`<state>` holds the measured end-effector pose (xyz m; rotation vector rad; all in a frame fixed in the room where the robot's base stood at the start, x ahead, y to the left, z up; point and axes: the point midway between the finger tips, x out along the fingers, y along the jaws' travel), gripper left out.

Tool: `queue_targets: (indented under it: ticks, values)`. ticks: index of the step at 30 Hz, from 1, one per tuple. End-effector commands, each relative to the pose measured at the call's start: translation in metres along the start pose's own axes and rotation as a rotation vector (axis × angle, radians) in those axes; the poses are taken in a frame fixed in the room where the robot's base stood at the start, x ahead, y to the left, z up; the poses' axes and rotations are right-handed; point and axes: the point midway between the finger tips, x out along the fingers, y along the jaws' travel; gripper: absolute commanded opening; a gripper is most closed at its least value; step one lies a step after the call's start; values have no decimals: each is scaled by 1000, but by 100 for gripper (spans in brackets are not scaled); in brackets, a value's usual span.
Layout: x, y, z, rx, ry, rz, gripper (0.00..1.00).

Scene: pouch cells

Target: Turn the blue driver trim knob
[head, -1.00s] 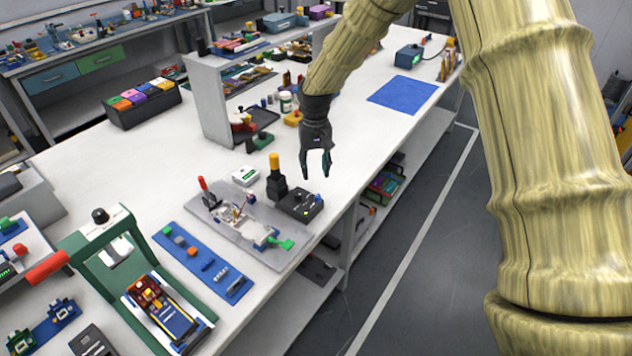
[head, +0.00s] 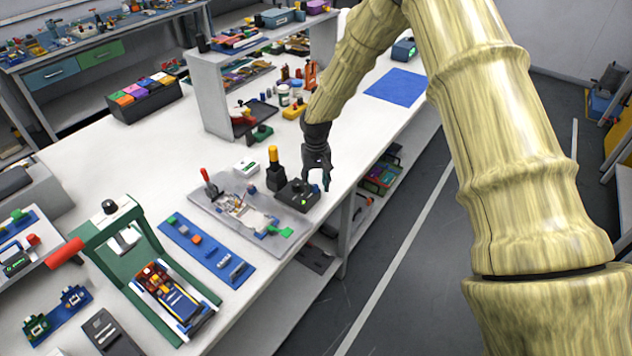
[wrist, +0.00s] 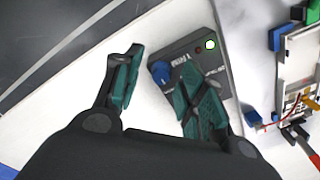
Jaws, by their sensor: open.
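The driver box (head: 297,197) is a small dark box near the front edge of the white bench. In the wrist view the driver box (wrist: 222,76) shows a lit green round light and white lettering. The blue trim knob (wrist: 160,72) sits at its left end and shows between my two fingers in the picture. My gripper (head: 317,184) is open and empty, close to the box on its bench-edge side. In the wrist view my gripper (wrist: 160,76) has its right finger covering part of the box. I cannot tell the height gap to the knob.
Left of the box stands a black post with a yellow top (head: 273,168). A grey fixture plate (head: 215,205) with a red handle and green lever adjoins the box. A green press frame (head: 140,270) stands farther left. A blue mat (head: 397,88) lies clear farther back.

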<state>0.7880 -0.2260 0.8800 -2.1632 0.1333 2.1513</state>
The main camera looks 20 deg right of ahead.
Motion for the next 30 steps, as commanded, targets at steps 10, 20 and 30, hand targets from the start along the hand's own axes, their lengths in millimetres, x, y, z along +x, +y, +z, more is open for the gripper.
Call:
queue_targets:
  ticks: [10,20,30]
  values:
    - [6,-1,0,-1,-1,0,41]
    - [6,-1,0,-1,-1,0,0]
    - [6,-1,0,-103,-1,0,0]
